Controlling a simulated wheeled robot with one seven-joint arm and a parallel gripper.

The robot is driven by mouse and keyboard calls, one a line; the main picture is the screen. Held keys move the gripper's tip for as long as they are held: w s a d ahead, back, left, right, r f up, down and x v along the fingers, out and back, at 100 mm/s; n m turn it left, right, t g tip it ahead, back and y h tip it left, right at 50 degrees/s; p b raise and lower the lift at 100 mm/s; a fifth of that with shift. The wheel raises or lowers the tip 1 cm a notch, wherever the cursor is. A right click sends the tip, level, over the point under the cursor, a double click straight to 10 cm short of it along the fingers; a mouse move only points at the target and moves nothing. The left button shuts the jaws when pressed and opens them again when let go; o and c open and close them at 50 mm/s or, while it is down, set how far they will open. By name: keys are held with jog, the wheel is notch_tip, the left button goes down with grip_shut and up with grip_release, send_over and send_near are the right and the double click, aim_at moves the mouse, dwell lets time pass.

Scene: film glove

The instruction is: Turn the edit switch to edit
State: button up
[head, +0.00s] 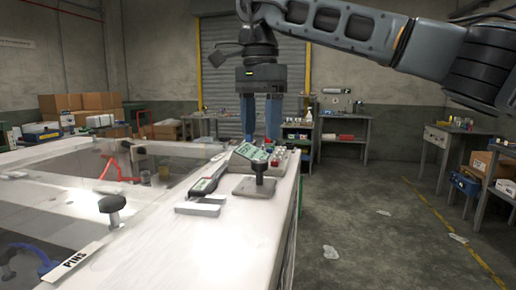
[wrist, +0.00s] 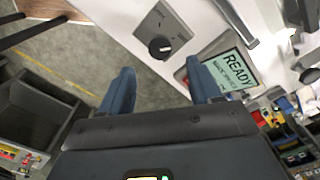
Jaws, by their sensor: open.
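A grey plate (head: 254,187) with a black rotary knob (head: 259,170) stands on the white bench top near its right edge; it looks like the edit switch. The wrist view shows the knob (wrist: 160,48) from above on its plate (wrist: 178,27), with a small light mark on it. The plate's lettering is too small to read. My gripper (head: 261,140) points down with its two blue fingers apart and empty, above and apart from the knob. In the wrist view the knob lies just beyond the gap between the fingertips (wrist: 160,76).
A display reading READY (wrist: 232,68) sits close beside the switch; its screen also shows in the head view (head: 252,152). A grey handheld tool (head: 207,187) lies to the left. A black mushroom-shaped knob (head: 112,204) and a PINS label (head: 77,260) are nearer. Open floor lies right.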

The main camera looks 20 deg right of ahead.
aim_at(259, 161)
notch_tip(259, 161, down, 6)
jog(key=shift+a+f+p, duration=0.1)
jog(key=shift+f+p, duration=0.15)
jog(key=shift+p, duration=0.1)
jog(key=shift+c, duration=0.4)
jog(key=c, duration=1)
jog(key=shift+o, duration=0.2)
jog(key=shift+m, duration=1.1)
jog(key=o, duration=1)
jog(key=shift+o, duration=0.2)
jog(key=shift+r+b, duration=0.55)
jog(key=shift+r, duration=3.4)
